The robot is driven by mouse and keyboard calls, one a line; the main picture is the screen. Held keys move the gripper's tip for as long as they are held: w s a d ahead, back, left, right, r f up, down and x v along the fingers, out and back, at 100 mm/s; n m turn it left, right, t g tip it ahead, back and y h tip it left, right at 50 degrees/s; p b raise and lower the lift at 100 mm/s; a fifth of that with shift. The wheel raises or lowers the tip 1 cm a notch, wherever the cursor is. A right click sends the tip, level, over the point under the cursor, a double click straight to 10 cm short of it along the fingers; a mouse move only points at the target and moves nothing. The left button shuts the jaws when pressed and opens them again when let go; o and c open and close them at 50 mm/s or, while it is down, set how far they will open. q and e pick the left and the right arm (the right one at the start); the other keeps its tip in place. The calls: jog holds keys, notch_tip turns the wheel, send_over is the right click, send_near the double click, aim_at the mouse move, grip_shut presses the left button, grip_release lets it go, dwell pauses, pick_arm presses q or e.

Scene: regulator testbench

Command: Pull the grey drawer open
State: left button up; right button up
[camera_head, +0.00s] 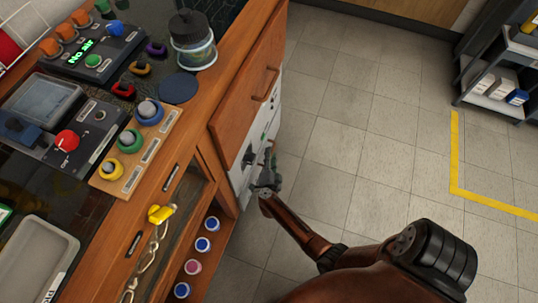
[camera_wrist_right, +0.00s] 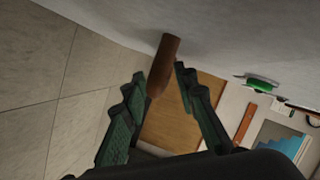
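The grey drawer front (camera_head: 237,178) is a pale panel on the bench's right side, below a wooden front. In the wrist view a pale grey surface (camera_wrist_right: 240,35) fills the top, and a brown rounded bar (camera_wrist_right: 165,62), apparently its handle, stands out from it. My right gripper (camera_head: 268,172) is close to the panel in the head view. In the wrist view it is open (camera_wrist_right: 160,75), with the bar's end between its fingertips. The right finger looks very close to the bar; I cannot tell if they touch. My left gripper is not in view.
A wooden front with a handle (camera_head: 265,86) is above the grey panel. The benchtop holds a jar (camera_head: 192,40), knobs and a control box (camera_head: 92,45). A yellow key-like handle with a chain (camera_head: 159,214) is on the bench front. The tiled floor (camera_head: 345,135) is clear to the right.

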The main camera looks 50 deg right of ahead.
grip_shut()
dwell(0.3)
dwell(0.5)
